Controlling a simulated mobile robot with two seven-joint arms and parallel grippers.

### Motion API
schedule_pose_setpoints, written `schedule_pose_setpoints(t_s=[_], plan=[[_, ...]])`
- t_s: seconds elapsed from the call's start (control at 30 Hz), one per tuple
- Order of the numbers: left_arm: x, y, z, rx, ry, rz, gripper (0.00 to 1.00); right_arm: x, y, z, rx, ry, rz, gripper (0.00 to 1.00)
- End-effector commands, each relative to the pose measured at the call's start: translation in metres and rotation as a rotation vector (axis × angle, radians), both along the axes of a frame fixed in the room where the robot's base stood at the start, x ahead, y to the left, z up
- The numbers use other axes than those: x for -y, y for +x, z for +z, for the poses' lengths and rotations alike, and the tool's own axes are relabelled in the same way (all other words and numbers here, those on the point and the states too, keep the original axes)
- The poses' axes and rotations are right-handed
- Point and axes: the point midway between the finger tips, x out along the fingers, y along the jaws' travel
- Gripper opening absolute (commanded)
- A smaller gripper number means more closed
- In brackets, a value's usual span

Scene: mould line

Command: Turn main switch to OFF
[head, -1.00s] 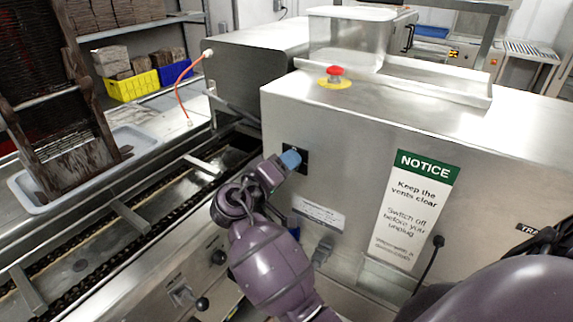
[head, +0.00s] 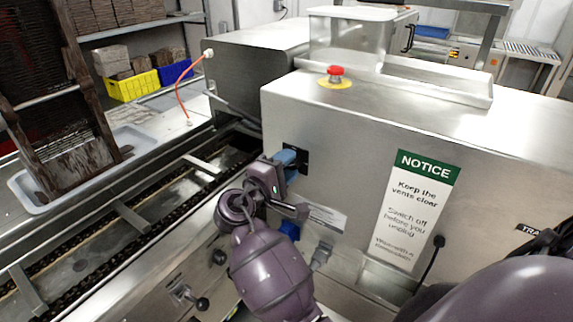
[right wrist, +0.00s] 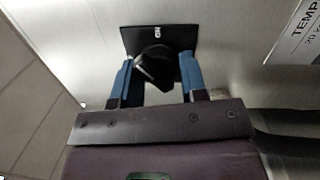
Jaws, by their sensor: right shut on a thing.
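The main switch is a black square plate (head: 305,157) with a black knob, on the front of the steel cabinet. In the right wrist view the plate (right wrist: 184,42) has small lettering at its top edge that looks like ON, turned about. The knob (right wrist: 155,58) carries a pale slanting mark. My right gripper (head: 290,163) is at the switch, its blue fingers on either side of the knob and shut on it. In the head view the gripper hides most of the knob. My left gripper is not in view.
A red emergency button (head: 335,76) on a yellow base stands on the cabinet top. A NOTICE sign (head: 418,208) is right of the switch. A conveyor (head: 120,220) runs along the left. A black cable (head: 432,260) hangs at the lower right.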

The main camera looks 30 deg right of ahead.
Motion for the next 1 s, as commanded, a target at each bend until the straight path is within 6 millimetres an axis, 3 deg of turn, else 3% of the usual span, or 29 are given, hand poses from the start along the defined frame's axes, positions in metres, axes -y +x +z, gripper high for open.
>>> schedule_pose_setpoints(t_s=[0.6,1.0], plan=[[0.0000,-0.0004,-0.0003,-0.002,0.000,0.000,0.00,0.0017,-0.0023,-0.0027,-0.533,-0.216,-0.004,0.16],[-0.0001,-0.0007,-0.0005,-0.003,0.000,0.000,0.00,0.0017,-0.0026,-0.0015,-0.754,-0.309,-0.003,0.16]])
